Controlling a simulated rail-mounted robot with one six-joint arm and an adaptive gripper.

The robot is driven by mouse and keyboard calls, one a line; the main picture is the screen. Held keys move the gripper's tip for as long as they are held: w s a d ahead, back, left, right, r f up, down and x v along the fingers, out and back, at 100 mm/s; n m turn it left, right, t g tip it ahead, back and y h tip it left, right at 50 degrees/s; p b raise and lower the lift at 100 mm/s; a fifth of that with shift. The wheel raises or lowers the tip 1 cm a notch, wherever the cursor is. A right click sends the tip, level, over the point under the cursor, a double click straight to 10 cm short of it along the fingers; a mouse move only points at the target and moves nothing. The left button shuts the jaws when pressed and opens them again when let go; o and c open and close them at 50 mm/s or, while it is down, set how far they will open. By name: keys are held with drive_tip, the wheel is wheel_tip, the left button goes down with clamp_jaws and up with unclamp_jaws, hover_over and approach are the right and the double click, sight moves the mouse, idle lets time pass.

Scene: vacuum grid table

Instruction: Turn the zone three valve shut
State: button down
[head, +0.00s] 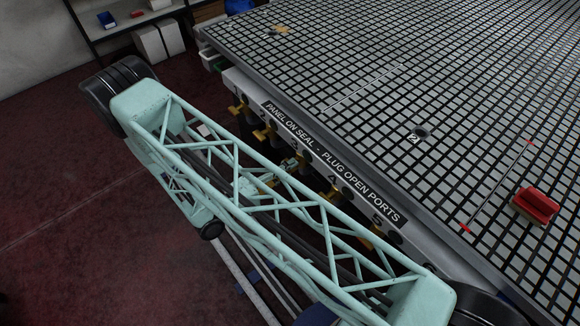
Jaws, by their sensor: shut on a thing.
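A row of yellow valve handles sits along the front side of the vacuum table (355,118), under numbers 1 to 5. My gripper (288,165), pale green, is at the zone three position, below the number 3, partly behind the lattice of my own arm. It is shut on the zone three valve handle (270,181), of which only a little yellow shows. The handle's angle cannot be made out. The zone two handle (265,133) and zone one handle (238,109) are to the upper left. The zone four handle (333,193) is to the lower right.
The zone five handle (377,236) is partly behind my arm. A red block (535,206) and a dark round port (421,132) are on the table's grid top. A shelf (130,28) with bins stands at the back left. The red floor at left is clear.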

drive_tip(key=c, duration=2.8)
unclamp_jaws()
drive_tip(key=shift+s+a, duration=0.1)
drive_tip(key=shift+a, duration=0.05)
drive_tip(key=shift+v, duration=5.9)
